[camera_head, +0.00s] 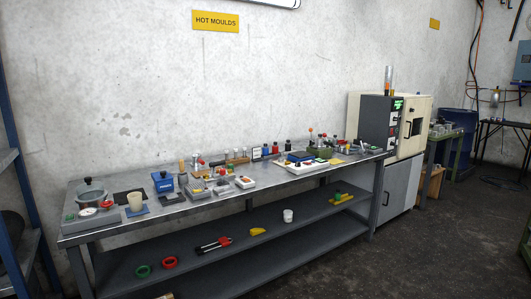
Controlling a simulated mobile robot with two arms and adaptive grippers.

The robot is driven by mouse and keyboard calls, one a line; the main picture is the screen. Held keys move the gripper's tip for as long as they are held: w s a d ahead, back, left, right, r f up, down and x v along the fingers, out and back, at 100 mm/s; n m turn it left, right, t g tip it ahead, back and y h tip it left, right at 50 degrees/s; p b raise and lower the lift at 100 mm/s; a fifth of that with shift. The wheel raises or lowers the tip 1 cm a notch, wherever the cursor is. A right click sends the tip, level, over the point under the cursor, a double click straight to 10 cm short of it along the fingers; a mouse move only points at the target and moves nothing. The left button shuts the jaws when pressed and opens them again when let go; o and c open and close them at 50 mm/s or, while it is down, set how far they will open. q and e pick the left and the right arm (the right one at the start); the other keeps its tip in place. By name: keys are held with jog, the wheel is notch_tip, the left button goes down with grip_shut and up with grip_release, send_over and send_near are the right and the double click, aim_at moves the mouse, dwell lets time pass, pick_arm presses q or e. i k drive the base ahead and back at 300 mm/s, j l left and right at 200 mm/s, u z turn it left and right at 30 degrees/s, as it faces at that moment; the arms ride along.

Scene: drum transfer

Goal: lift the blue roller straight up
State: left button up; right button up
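I cannot pick out a blue roller for certain. A large blue drum (463,121) stands upright on the floor at the far right, partly hidden behind a green bench. A small blue block-shaped item (163,182) sits on the left part of the long metal table (235,194). A flat blue item (300,156) lies farther right on the same table, among small objects. Neither of my grippers shows in the head view.
A lower shelf (200,270) holds red, green and yellow items. A cabinet machine (405,125) stands at the table's right end. Dark floor (430,240) is clear at front right.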

aim_at(264, 149)
jog(key=i+l, duration=1.15)
jog(key=k+l+z, duration=0.05)
